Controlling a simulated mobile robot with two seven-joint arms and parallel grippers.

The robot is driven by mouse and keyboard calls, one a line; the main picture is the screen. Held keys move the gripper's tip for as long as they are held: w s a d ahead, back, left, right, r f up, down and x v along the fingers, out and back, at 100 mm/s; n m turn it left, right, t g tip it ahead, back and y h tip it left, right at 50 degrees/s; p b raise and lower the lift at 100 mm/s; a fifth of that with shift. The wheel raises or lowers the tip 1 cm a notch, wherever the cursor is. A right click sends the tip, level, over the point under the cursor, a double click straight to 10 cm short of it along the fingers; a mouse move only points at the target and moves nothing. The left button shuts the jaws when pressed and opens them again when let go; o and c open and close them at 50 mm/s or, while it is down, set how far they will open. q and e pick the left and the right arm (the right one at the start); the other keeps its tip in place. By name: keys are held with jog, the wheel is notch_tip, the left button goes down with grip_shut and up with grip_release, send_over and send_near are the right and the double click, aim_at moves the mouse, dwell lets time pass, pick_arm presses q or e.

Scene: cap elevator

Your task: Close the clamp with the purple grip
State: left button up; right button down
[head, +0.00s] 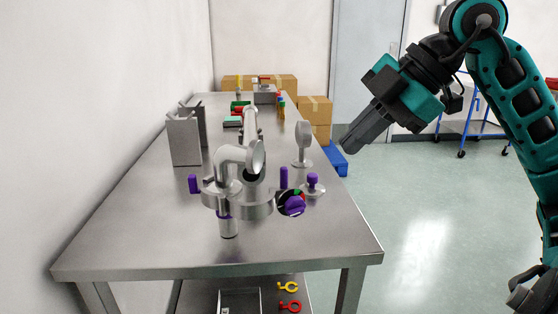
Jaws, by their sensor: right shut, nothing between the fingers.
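A metal cap elevator device (228,187) stands on the near half of the steel table. Purple parts show around it: an upright purple grip (193,184) at its left, another upright purple grip (284,178) at its right, and a purple knob (312,180) on a small round base. A purple piece (293,205) lies in a round dark opening. I cannot tell which is the clamp's grip, or how far the clamp stands open. My right gripper (347,149) is shut and empty, in the air right of the table, well apart from the device.
The steel table (150,245) is bare at its near edge. Grey upright blocks (184,140) stand at its left, and a round disc on a stand (304,142) at its right. Cardboard boxes (314,110) are behind.

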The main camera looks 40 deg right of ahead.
send_over(302, 199)
jog(key=s, duration=0.3)
jog(key=f, duration=0.7)
jog(key=shift+w+d+f, duration=0.1)
jog(key=shift+d+f, duration=0.15)
jog(key=shift+f, duration=0.1)
jog(key=shift+w+p, duration=0.55)
jog(key=shift+w, duration=0.5)
jog(key=shift+w+d+f, duration=0.1)
jog(key=shift+w, duration=0.65)
pick_arm(q)
jog(key=shift+s+a+f, duration=0.2)
jog(key=shift+s+a, duration=0.2)
jog(key=shift+s, duration=0.4)
pick_arm(e)
jog(key=shift+w, duration=0.35)
jog(key=shift+d, duration=0.1)
